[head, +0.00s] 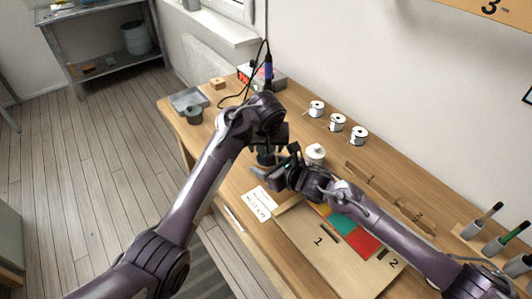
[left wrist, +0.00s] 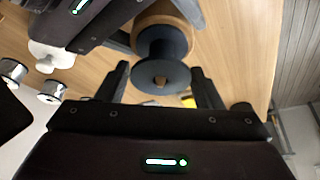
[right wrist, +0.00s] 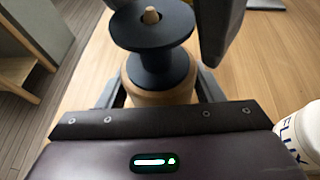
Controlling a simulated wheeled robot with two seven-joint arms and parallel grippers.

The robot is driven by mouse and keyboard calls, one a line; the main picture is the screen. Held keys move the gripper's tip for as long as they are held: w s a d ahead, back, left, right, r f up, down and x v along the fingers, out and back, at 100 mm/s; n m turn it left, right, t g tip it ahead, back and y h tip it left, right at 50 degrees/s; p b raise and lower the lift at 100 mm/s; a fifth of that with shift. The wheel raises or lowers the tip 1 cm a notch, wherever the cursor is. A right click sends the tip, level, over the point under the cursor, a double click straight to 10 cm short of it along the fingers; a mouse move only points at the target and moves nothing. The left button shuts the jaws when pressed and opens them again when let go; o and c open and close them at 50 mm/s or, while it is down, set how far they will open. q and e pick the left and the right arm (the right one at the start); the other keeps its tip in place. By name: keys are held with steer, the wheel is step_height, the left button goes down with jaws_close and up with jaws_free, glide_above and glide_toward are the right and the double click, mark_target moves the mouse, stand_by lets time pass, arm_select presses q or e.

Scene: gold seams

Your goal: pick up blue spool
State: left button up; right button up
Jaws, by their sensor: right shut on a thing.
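The blue spool, dark navy with wide flanges, shows in the left wrist view (left wrist: 161,72) and the right wrist view (right wrist: 152,30). A wooden peg end shows in its hole. Its other end is against a round wooden holder (right wrist: 160,92). My right gripper (right wrist: 158,84) has its fingers on either side of this holder and is shut on it. My left gripper (left wrist: 165,82) is open, with its fingertips on either side of the spool's near flange and small gaps visible. In the head view the arms mostly hide the spool.
A white flux jar (head: 315,153) stands close to my right gripper. Several white spools (head: 337,123) line the back of the bench. A grey tray (head: 188,100), a dark cup (head: 194,115) and a paper card (head: 258,204) lie on the left side. Coloured tiles (head: 342,224) lie front right.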

arm_select(q)
steer(key=c, duration=0.8)
steer(key=shift+c, duration=0.2)
step_height(320, 180, up, 10)
steer(key=shift+r, duration=0.1)
arm_select(e)
steer(key=o, duration=1.2)
steer(key=v, duration=1)
steer(key=shift+s+d+r, duration=0.2)
steer(key=shift+d, duration=0.05)
steer(key=shift+s+d+r, duration=0.3)
steer(key=shift+s+d, duration=0.05)
steer(key=shift+s, duration=0.15)
